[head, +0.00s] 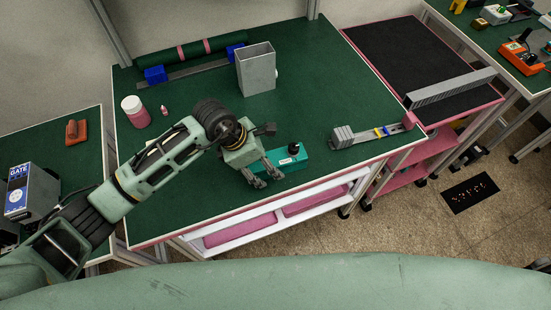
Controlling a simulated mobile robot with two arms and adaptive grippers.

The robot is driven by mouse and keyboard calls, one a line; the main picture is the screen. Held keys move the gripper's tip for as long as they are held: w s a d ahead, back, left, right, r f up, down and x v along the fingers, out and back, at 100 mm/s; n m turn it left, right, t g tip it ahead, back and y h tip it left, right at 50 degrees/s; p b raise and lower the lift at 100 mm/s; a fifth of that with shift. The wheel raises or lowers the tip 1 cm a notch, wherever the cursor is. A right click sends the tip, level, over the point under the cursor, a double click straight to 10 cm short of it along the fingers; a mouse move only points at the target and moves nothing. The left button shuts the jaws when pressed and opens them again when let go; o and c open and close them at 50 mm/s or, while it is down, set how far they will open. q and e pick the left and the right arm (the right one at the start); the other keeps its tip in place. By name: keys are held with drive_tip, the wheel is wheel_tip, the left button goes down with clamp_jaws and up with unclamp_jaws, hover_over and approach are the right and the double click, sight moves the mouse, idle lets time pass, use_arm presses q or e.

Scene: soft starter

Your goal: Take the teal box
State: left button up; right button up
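The teal box (291,166) lies near the front edge of the green table, with a black round knob on its top right part. My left gripper (268,178) is over the left end of the box, pointing down toward the front edge. Its two fingers are apart and partly cover that end. I cannot tell whether they touch the box. My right gripper is not in view.
A grey open-topped bin (256,70), a pink-filled jar (136,112) and a small pink bottle (164,111) stand on the table (310,90). A metal device (372,133) lies right of the box. A black-topped pink cart (410,55) adjoins on the right.

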use_arm(q)
drive_tip(key=shift+c, duration=0.5)
drive_tip(key=c, duration=1.3)
drive_tip(key=shift+r, duration=0.1)
